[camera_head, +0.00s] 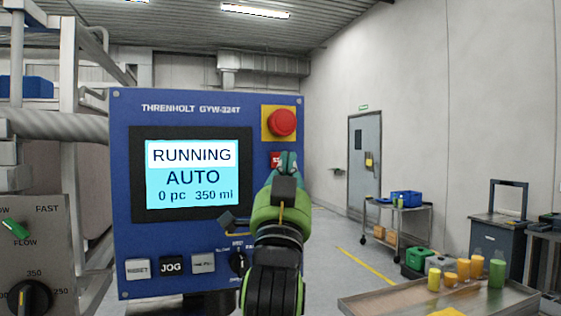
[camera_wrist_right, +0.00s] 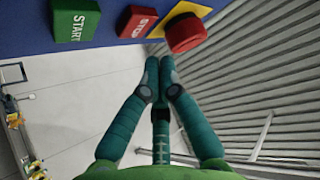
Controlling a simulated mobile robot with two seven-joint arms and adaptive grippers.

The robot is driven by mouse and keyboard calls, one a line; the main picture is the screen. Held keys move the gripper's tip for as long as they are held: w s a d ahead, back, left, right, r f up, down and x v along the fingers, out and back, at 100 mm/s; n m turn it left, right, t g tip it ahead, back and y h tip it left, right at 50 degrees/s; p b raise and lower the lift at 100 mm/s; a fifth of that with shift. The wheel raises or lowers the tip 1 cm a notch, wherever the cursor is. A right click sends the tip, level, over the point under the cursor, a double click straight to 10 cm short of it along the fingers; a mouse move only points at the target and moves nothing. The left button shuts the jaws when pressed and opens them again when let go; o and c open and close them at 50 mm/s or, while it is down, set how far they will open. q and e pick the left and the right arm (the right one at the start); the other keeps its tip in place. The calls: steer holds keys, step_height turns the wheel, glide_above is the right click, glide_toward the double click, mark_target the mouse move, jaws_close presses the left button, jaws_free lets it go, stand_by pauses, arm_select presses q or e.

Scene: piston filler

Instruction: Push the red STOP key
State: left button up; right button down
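The red STOP key (camera_head: 275,159) is on the right side of the blue control panel (camera_head: 190,108), below the emergency button. My right gripper (camera_head: 288,161) is in front of the panel and hides part of the key and whatever is below it. In the right wrist view the STOP key (camera_wrist_right: 137,22) is plain, between the green START key (camera_wrist_right: 76,20) and the red mushroom button (camera_wrist_right: 186,33). The right fingertips (camera_wrist_right: 160,64) are together, empty, and appear just short of the STOP key, not touching it. My left gripper is not in view.
The emergency button (camera_head: 282,122) on its yellow plate is just above the STOP key. The panel screen (camera_head: 192,174) reads RUNNING, AUTO, 0 pc, 350 ml. RESET (camera_head: 138,269) and JOG (camera_head: 171,266) keys are lower left. A table (camera_head: 400,301) with coloured containers stands at right.

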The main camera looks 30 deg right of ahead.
steer(key=shift+w+d, duration=0.15)
steer(key=shift+w, duration=0.7)
steer(key=shift+w, duration=0.1)
stand_by(0.8)
steer(key=shift+w+d, duration=0.1)
steer(key=shift+w, duration=0.2)
steer(key=shift+w+d, duration=0.1)
steer(key=shift+w, duration=0.25)
stand_by(0.7)
stand_by(0.3)
steer(key=shift+s+a, duration=0.2)
steer(key=shift+s, duration=0.55)
steer(key=shift+s, duration=0.1)
steer(key=s, duration=0.2)
steer(key=s+a, duration=0.1)
steer(key=s, duration=0.1)
steer(key=shift+s+a, duration=0.1)
steer(key=shift+s, duration=0.25)
